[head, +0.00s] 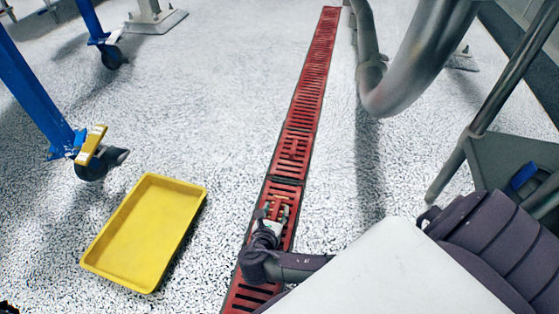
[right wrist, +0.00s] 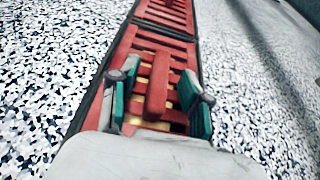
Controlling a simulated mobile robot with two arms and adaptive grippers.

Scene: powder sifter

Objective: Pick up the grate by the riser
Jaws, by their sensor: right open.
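A red slotted grate (head: 285,195) lies in a long floor channel, one of several end to end. My right gripper (head: 276,211) is over it, pointing away along the channel. In the right wrist view the grate (right wrist: 181,51) carries a raised red riser (right wrist: 157,85) running lengthwise. My right gripper (right wrist: 160,84) is open there, with one green-padded finger on each side of the riser. Small gaps show beside the riser. The gripper's height above the slots is hard to tell. My left gripper is not in view.
A yellow tray (head: 175,186) lies on the speckled floor left of the channel. A blue frame leg on a caster (head: 98,164) stands beyond it. Thick grey pipes (head: 415,75) and a metal stand (head: 486,118) are at the right.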

